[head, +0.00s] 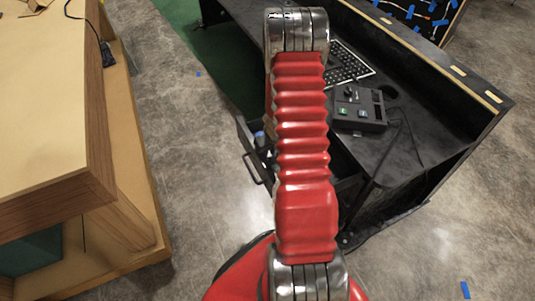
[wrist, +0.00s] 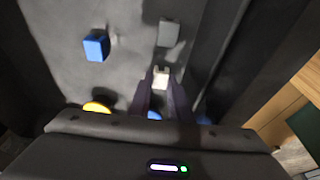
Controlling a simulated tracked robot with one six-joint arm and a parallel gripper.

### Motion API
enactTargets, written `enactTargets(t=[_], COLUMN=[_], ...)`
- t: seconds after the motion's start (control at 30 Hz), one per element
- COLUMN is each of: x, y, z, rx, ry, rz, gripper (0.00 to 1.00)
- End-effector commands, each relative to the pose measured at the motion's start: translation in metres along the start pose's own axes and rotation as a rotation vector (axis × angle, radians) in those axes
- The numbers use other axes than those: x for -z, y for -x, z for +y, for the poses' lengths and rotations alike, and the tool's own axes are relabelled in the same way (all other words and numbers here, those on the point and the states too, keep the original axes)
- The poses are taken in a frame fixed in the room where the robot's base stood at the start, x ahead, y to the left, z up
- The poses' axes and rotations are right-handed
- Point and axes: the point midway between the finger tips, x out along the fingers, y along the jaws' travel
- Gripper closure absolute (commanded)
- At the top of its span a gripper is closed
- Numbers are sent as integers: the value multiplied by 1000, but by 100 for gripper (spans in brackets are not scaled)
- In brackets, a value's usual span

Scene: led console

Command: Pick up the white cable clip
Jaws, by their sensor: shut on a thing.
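The white cable clip (wrist: 161,73) is in the wrist view, between the tips of my gripper's two dark fingers. My gripper (wrist: 161,80) is shut on it. The clip is over a dark grey floor, and I cannot tell whether it touches that floor or is lifted. In the head view my red arm hides the gripper and the clip. An open drawer (head: 253,170) of the black console shows partly behind the arm.
In the wrist view, a blue block (wrist: 96,45), a grey block (wrist: 168,33) and a yellow round thing (wrist: 96,107) are nearby. A dark wall runs along the right. In the head view, a keyboard (head: 348,66) and a control box (head: 359,107) are on the console, and a wooden desk (head: 55,100) stands left.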

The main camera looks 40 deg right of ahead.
Motion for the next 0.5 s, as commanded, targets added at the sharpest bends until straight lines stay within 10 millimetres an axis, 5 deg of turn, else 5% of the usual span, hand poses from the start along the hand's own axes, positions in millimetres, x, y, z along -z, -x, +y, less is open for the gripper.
enactTargets(t=[0.5], x=[10], y=[33], z=[0], rx=[-1], ry=[2], rz=[3], gripper=[100])
